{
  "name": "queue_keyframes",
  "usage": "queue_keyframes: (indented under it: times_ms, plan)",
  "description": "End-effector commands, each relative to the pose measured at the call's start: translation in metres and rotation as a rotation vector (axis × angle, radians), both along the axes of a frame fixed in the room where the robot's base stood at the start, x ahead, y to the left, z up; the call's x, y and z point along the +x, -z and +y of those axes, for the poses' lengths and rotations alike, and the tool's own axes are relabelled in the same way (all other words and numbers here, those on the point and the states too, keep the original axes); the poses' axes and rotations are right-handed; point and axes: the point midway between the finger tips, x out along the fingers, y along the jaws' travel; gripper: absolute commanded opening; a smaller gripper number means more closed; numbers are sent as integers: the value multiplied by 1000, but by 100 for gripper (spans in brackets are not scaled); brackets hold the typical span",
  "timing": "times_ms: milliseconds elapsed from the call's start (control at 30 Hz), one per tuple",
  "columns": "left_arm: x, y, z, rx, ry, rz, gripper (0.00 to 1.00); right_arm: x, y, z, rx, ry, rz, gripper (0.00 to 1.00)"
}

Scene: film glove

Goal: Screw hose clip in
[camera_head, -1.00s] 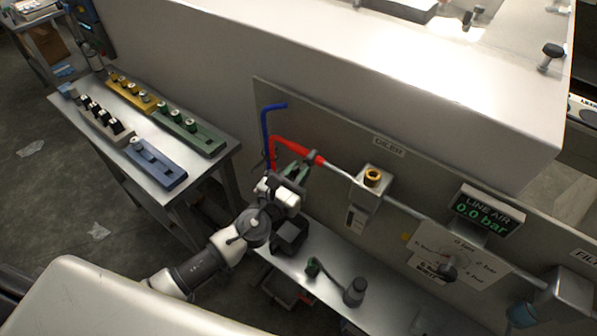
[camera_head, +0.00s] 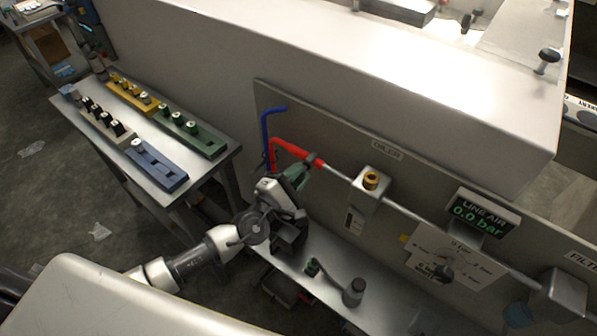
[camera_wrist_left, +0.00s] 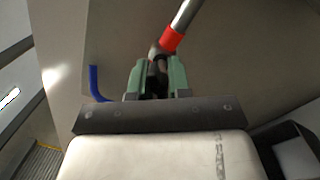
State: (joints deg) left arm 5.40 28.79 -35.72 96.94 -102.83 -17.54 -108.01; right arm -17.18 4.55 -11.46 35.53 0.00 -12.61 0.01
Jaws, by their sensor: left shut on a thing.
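My left gripper (camera_head: 299,175) has green fingers and is just below that clip. In the left wrist view the green fingers (camera_wrist_left: 158,77) are shut on a dark part of the clip (camera_wrist_left: 157,74), just below the red hose end (camera_wrist_left: 171,41). The fingers hide much of the clip, so its screw is not clear. My right gripper is not in view.
A brass-topped oiler (camera_head: 370,182) stands right of the hose on the pipe. The line air display (camera_head: 479,212) reads 0.0 bar. A shelf (camera_head: 330,268) below holds small items. A side table (camera_head: 200,174) at left holds coloured racks of parts.

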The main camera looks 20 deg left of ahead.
Motion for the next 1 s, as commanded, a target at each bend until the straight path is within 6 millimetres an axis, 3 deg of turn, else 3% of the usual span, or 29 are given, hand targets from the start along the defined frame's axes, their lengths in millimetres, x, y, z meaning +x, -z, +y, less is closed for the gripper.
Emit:
queue_keyframes:
  times_ms: [400,1000]
  plan:
    - [-3,5,0,242,6,-73,0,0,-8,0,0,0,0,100]
    - [-3,6,-1,299,6,-95,0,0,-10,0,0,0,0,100]
